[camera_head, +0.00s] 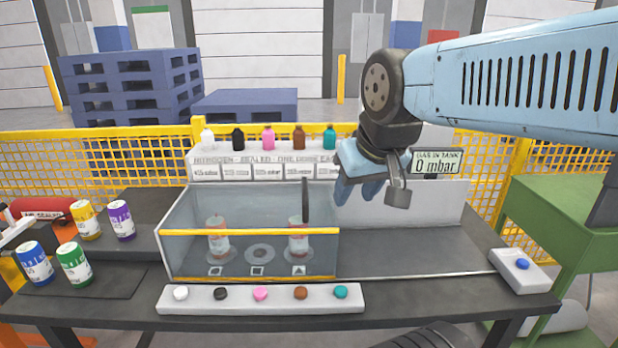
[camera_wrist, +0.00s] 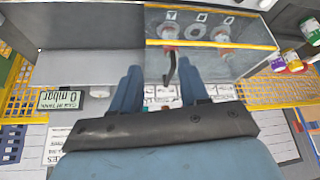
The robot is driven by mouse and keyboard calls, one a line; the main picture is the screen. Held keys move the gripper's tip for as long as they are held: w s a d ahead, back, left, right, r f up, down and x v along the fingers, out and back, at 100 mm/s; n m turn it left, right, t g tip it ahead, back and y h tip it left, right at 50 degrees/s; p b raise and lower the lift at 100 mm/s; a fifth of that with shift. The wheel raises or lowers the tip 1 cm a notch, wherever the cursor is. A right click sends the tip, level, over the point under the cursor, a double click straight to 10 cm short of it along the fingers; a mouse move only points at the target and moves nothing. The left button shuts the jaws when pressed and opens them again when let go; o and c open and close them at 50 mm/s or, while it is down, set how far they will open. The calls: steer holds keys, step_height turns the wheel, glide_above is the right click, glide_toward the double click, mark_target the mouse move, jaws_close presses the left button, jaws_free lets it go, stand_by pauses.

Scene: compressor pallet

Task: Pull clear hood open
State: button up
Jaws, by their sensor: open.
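The clear hood (camera_head: 190,255) is a see-through box with a yellow front edge over the left part of the bench. It also shows in the wrist view (camera_wrist: 258,38). A dark upright handle (camera_head: 305,200) stands at its right end. My gripper (camera_head: 357,188) is open and empty, to the right of the handle in the head view, with a gap between them. In the wrist view the handle (camera_wrist: 171,66) appears between the two blue fingers of my gripper (camera_wrist: 158,68), nearer the right one; its depth is unclear. Under the hood two red-and-white canisters (camera_head: 218,238) stand beside an empty ring (camera_head: 260,253).
A rack of bottles (camera_head: 268,140) stands behind the hood. A strip of coloured buttons (camera_head: 260,298) lies in front. Several coloured cans (camera_head: 75,262) stand at left. A sign reads 0 mbar (camera_head: 437,163). The bench right of the hood (camera_head: 410,250) is clear.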

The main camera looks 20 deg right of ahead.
steer(key=shift+w+a, duration=0.15)
steer(key=shift+a, duration=0.05)
steer(key=w+d+r+m+g+y, duration=0.1)
steer(key=w+r, duration=0.1)
steer(key=w, duration=0.5)
steer(key=w+d+r+m+g, duration=0.1)
steer(key=w+r+g, duration=0.1)
steer(key=w, duration=0.5)
steer(key=m+g+y, duration=0.1)
steer(key=g, duration=0.1)
glide_toward(305, 186)
steer(key=f, duration=0.2)
steer(key=a+f, duration=0.1)
steer(key=f, duration=0.5)
steer(key=shift+w+a+f, duration=0.1)
steer(key=shift+a+f, duration=0.1)
jaws_close()
